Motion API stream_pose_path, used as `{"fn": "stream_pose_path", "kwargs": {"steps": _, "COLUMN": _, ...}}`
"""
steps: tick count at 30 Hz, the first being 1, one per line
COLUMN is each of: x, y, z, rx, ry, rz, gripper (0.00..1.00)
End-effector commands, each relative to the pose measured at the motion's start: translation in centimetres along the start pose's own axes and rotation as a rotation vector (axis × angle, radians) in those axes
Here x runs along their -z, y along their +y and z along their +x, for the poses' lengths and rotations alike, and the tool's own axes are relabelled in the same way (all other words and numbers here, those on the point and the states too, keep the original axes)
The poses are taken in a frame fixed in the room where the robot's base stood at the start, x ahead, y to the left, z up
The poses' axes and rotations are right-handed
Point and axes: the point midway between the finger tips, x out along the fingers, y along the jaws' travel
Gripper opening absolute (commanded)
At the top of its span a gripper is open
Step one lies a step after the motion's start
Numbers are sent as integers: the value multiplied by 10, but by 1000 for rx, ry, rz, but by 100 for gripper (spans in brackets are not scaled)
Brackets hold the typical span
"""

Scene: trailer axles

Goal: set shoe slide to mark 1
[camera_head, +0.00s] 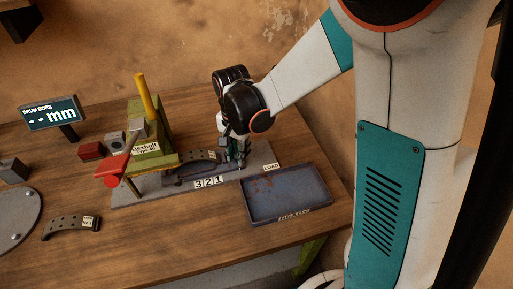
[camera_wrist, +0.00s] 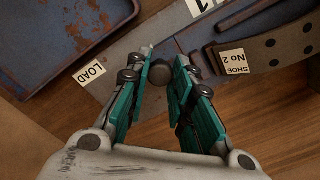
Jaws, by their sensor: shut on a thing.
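The green press (camera_head: 150,157) with a yellow lever stands on a grey base plate. A dark curved shoe (camera_head: 203,156) lies on the shoe slide at its right; its label reads SHOE No 2 in the wrist view (camera_wrist: 268,52). Mark plates 3, 2, 1 (camera_head: 209,182) sit along the front of the slide, with 1 rightmost, near my gripper. My gripper (camera_head: 237,162) points down at the slide's right end. In the wrist view its teal fingers (camera_wrist: 160,80) are closed about a dark round knob (camera_wrist: 160,73). The slide's pointer against the marks cannot be made out.
A blue tray (camera_head: 322,201) lies at the right front, by a LOAD label (camera_head: 271,167). Another shoe (camera_head: 60,229) lies at the left near a grey disc (camera_head: 12,215). A DRUM BORE display (camera_head: 52,113) shows dashes. The wooden front is clear.

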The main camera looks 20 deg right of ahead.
Motion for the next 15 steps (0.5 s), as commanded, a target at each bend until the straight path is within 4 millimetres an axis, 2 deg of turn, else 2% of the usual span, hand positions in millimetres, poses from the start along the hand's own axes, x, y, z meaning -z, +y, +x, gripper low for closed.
{"fn": "stream_pose_path", "kwargs": {"steps": 6, "x": -30, "y": -30, "z": 0, "rx": 0, "ry": -1, "rz": -4, "gripper": 0}}
{"fn": "stream_pose_path", "kwargs": {"steps": 15, "x": -49, "y": -49, "z": 0, "rx": 0, "ry": 0, "rz": -1, "gripper": 0}}
